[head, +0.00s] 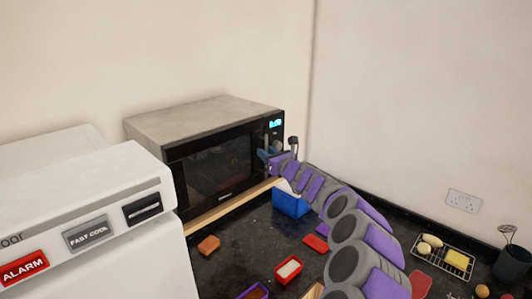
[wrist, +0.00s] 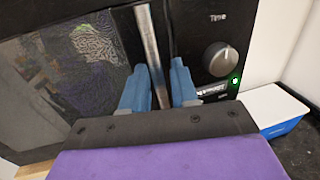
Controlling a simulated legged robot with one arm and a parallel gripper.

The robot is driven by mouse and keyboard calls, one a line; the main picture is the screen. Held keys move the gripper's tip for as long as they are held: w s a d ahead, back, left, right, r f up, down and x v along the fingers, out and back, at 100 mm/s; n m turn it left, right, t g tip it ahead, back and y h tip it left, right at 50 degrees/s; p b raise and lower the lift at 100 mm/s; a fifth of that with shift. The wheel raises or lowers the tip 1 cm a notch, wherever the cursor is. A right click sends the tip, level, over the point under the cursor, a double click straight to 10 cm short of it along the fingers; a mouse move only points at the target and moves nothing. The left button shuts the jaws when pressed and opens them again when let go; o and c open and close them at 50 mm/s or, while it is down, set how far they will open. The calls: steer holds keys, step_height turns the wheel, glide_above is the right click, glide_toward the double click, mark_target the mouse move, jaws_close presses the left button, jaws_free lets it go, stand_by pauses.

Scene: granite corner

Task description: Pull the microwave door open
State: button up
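The microwave (head: 222,157) stands on the dark counter in the corner, with a grey top and black front. Its door (head: 215,165) looks closed, flush with the front. In the wrist view the door's vertical metal handle (wrist: 150,50) runs down between the two blue fingers of my gripper (wrist: 159,80). The fingers stand apart on either side of the handle, with a small gap showing on the right. In the head view my gripper (head: 272,156) is at the right part of the microwave front, and my arm covers part of it.
A white appliance (head: 95,225) fills the lower left. A blue box with a white lid (head: 291,204) sits on the counter right of the microwave. Red trays (head: 288,270), a brown block (head: 208,244) and a wire rack (head: 443,258) lie on the counter.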

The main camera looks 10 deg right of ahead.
steer(key=shift+w+a, duration=0.15)
steer(key=shift+w, duration=0.1)
jaws_close()
stand_by(0.5)
